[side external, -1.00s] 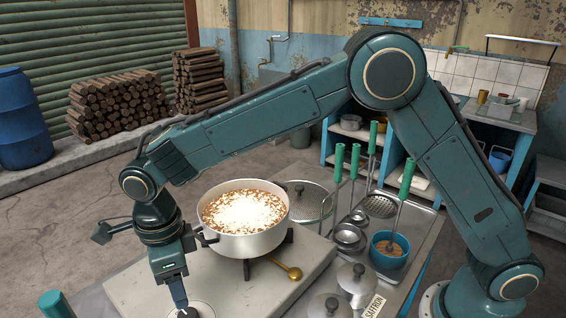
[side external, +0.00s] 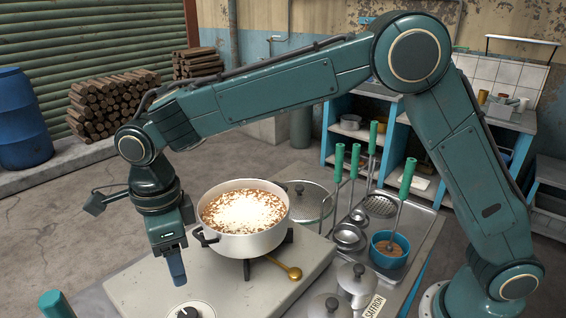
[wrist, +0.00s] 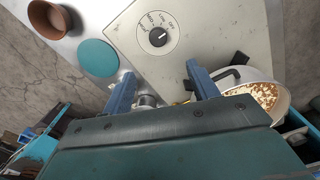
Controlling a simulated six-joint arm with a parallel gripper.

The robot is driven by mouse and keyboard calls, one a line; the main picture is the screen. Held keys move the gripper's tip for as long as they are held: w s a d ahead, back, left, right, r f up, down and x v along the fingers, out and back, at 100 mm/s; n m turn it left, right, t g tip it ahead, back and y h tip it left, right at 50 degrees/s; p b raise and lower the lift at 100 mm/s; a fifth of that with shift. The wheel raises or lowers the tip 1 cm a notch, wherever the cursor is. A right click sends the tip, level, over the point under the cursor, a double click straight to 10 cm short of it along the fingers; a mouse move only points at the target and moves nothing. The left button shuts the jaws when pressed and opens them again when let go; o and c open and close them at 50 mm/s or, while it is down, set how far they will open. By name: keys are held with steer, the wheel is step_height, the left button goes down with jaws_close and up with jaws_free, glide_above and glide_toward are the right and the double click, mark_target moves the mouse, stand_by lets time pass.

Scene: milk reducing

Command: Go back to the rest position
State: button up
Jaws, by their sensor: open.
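My gripper (side external: 176,268) hangs in the air above the front left of the stove (side external: 135,287), fingers pointing down. In the wrist view my gripper (wrist: 160,88) has its two blue fingers spread apart with nothing between them. The stove's control knob (side external: 187,313) lies below the fingers. The knob also shows in the wrist view (wrist: 158,37), ahead of the fingertips and apart from them. A white pot (side external: 243,243) with brown and white foaming contents sits on the burner, right of my gripper.
A golden spoon (side external: 293,272) lies on the stove beside the pot. Lidded jars (side external: 356,279), a blue container (side external: 389,250) and several green-handled utensils (side external: 355,160) stand to the right. The wrist view shows a teal round lid (wrist: 97,58) and a brown cup (wrist: 46,20).

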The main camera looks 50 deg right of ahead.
steer(key=s+d+r+n+t, duration=0.1)
steer(key=s+d+r+n, duration=0.4)
steer(key=d, duration=0.4)
steer(key=s+d+r+n+t, duration=0.1)
steer(key=s+d+r+n, duration=0.2)
steer(key=d+r+n, duration=0.45)
steer(key=s+d+f+n+t, duration=0.3)
steer(key=s+d+n, duration=0.6)
steer(key=s+d, duration=0.4)
steer(key=s, duration=0.3)
steer(key=shift+d+n+t, duration=0.15)
steer(key=shift+n+t, duration=0.15)
steer(key=shift+n, duration=0.05)
